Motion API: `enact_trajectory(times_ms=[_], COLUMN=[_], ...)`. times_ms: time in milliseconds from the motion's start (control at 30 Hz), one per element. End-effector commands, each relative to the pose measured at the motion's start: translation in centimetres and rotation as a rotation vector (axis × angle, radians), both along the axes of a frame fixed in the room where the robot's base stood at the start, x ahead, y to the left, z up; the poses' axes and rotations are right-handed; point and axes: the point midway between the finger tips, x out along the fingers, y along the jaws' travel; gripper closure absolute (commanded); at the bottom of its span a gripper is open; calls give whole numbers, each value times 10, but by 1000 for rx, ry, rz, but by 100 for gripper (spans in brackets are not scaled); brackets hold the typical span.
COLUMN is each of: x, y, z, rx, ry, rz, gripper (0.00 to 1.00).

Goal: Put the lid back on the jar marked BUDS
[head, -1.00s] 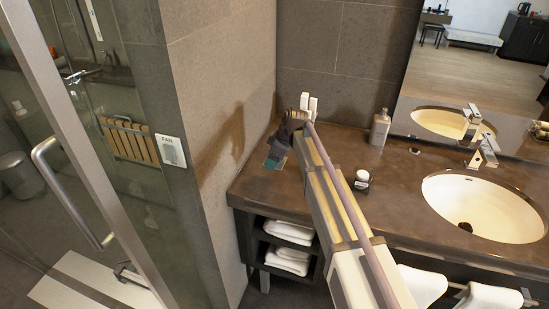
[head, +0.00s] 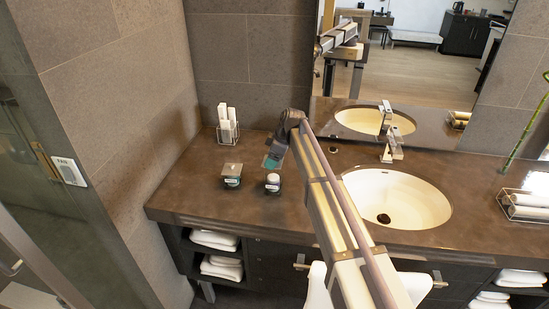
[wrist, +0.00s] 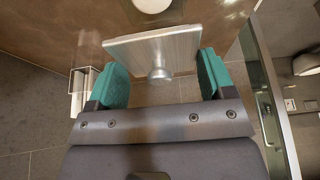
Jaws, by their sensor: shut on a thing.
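My gripper (head: 275,155) is above the counter in the head view, up and slightly behind two small jars. In the wrist view its teal pads (wrist: 163,80) are shut on a square metallic lid (wrist: 150,50) with a small round knob. One dark jar (head: 273,184) with a pale top stands just below my gripper, apart from it. A second jar (head: 232,182) to its left has a square lid on it. A round white thing shows at the top edge of the wrist view (wrist: 152,4). I cannot read the jar labels.
A wire holder (head: 228,132) with white items stands at the back left by the wall. The sink (head: 400,200) and tap (head: 390,145) are to the right. A mirror (head: 420,60) rises behind the counter. The counter's front left is clear.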

Motion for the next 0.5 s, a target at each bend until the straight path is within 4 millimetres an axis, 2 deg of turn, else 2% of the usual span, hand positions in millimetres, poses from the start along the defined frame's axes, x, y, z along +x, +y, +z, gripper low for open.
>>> enact_trajectory(times_ms=[300, 500], x=[0, 0], y=[0, 0], z=[-41, -54], rx=[0, 0], ry=[-1, -1], rz=[-1, -1], gripper=[48, 48])
